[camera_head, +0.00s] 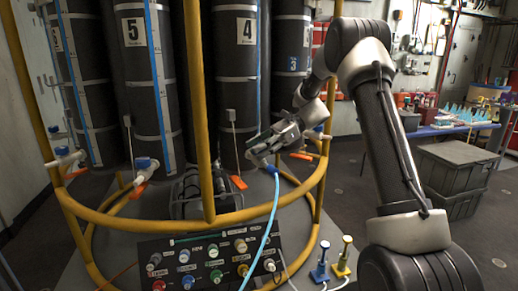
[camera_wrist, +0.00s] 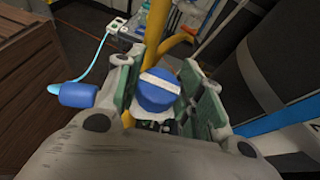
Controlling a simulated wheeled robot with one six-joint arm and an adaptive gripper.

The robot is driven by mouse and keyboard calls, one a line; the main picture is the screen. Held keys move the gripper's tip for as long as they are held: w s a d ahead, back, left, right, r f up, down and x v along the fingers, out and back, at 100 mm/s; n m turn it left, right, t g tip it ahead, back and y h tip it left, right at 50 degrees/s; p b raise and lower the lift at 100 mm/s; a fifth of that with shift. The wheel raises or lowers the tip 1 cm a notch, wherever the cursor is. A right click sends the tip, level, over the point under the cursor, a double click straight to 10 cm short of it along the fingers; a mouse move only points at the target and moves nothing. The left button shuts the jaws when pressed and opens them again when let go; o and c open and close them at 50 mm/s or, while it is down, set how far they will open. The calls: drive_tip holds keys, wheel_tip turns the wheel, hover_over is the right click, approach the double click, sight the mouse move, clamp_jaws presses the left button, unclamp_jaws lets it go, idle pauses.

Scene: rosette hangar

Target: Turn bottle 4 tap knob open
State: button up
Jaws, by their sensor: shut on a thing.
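Bottle 4 (camera_head: 237,62) is a tall dark cylinder in the rack with a white "4" label (camera_head: 246,31). My gripper (camera_head: 264,149) is low in front of it, at tap height. In the wrist view my gripper (camera_wrist: 160,108) is shut on a blue tap knob (camera_wrist: 157,92), with a green-padded finger on each side. A pale band crosses the knob's top. In the head view the knob is hidden by my gripper. A blue hose connector (camera_wrist: 78,94) sits left of the fingers; it also shows below my gripper in the head view (camera_head: 273,170).
A light-blue hose (camera_head: 268,222) hangs from the connector past the control panel (camera_head: 205,262). The yellow rack frame (camera_head: 198,100) rings the bottles close to my gripper. Other taps with orange levers (camera_head: 138,190) stand left. Grey crates (camera_head: 452,168) stand right.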

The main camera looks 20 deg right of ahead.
drive_tip(key=shift+n+g, duration=0.7)
drive_tip(key=shift+g, duration=0.2)
drive_tip(key=o, duration=1)
drive_tip(key=v, duration=1.2)
drive_tip(key=shift+w+r, duration=0.1)
drive_tip(key=shift+w, duration=0.1)
drive_tip(key=shift+n, duration=0.3)
